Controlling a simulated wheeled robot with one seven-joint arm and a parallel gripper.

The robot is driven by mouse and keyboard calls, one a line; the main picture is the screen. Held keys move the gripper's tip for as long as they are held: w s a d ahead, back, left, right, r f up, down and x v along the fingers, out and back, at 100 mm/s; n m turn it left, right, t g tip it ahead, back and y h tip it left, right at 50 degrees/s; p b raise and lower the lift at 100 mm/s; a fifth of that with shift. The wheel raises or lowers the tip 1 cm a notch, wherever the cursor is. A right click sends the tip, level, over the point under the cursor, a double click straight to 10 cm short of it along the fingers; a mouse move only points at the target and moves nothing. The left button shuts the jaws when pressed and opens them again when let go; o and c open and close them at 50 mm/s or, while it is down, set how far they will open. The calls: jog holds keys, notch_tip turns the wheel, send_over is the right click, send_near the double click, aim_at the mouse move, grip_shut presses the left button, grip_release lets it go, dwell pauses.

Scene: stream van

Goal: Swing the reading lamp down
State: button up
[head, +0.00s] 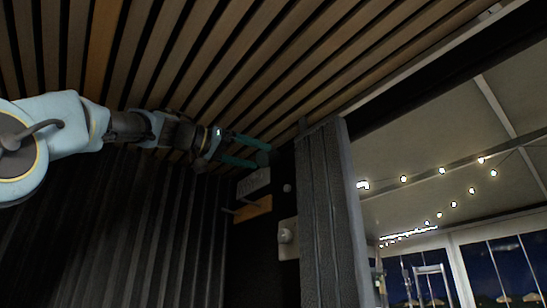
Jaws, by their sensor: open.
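My gripper (262,155) is up under the slatted ceiling, with its two teal fingers spread apart and pointing right. A small, dark greenish round piece (262,159) shows at the fingertips. It may be the head of the reading lamp, but it is too dark and small to be sure. I cannot tell whether the fingers touch it or only overlap it in the picture. No lamp arm or hinge can be made out.
Below the gripper, a pale box (254,182) and a wooden block (253,209) are on the dark wall. A white knob fitting (287,236) is lower right. A grey curtain (328,210) hangs beside the opening with string lights (442,171). The slatted ceiling (250,60) is close above.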

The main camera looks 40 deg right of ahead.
aim_at(275, 161)
jog(key=d+p, duration=0.2)
jog(key=d, duration=0.1)
jog(key=s+d+p, duration=0.1)
jog(key=d, duration=0.1)
jog(key=shift+d+r, duration=0.15)
jog(key=shift+d, duration=0.1)
jog(key=shift+s+d+f, duration=0.1)
jog(key=shift+d+f, duration=0.1)
jog(key=shift+d, duration=0.3)
grip_shut()
